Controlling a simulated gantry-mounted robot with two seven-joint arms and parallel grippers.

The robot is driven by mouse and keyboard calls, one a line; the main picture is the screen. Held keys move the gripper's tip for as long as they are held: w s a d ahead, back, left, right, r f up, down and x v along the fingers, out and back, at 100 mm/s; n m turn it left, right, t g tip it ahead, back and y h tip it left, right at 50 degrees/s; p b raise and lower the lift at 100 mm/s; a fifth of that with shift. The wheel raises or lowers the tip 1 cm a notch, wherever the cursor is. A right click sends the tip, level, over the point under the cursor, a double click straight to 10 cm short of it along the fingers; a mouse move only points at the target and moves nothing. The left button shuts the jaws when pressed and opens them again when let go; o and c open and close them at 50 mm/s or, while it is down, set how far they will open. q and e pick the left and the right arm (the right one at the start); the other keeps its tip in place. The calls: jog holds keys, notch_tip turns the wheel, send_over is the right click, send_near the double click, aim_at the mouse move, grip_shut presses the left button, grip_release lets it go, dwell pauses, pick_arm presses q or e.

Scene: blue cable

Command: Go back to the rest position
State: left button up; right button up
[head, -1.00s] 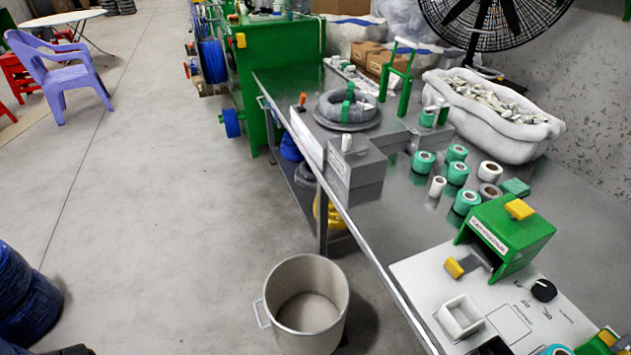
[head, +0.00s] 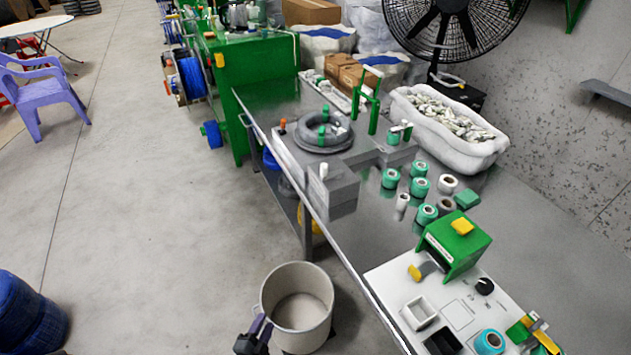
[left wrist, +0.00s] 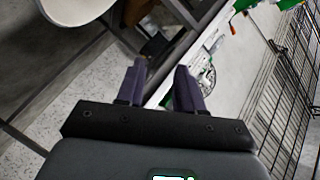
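My left gripper (head: 262,328) is at the bottom of the head view, beside the left rim of the beige bucket in the picture. Its two purple fingers stand apart with nothing between them, as the left wrist view (left wrist: 161,68) also shows. The steel workbench (head: 540,240) lies to its right. A grey cable coil (head: 341,131) with green clips rests on a round plate on the bench, well away from the gripper. My right gripper is not in view.
The beige bucket (head: 298,342) stands on the floor close to my left gripper. The bench holds a green device (head: 468,249), tape rolls (head: 420,187) and a white bin (head: 470,153). Open floor (head: 150,220) lies to the left.

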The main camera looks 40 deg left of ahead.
pick_arm(q)
jog(key=w+d+r+n+g+h+p, duration=0.1)
jog(key=w+d+r+g+h+p, duration=0.15)
jog(key=d+r, duration=0.5)
jog(key=w+d+r+n+g+h+p, duration=0.1)
jog(key=w+d+r+n+h+p, duration=0.2)
jog(key=r, duration=0.7)
jog(key=s+d+r+g+h+b, duration=0.1)
jog(key=s+d+r+g, duration=0.2)
jog(key=s, duration=0.2)
jog(key=s+d+r+g+h, duration=0.1)
jog(key=s+d+r+g, duration=0.15)
jog(key=s, duration=0.25)
notch_tip(320, 180, up, 38)
jog(key=f+p, duration=0.1)
jog(key=p, duration=3.7)
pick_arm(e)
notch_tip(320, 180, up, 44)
pick_arm(q)
notch_tip(320, 180, down, 75)
jog(key=b, duration=7.5)
jog(key=shift+w+r+g+b, duration=0.15)
jog(key=shift+w+g+b, duration=0.15)
jog(key=shift+g, duration=0.1)
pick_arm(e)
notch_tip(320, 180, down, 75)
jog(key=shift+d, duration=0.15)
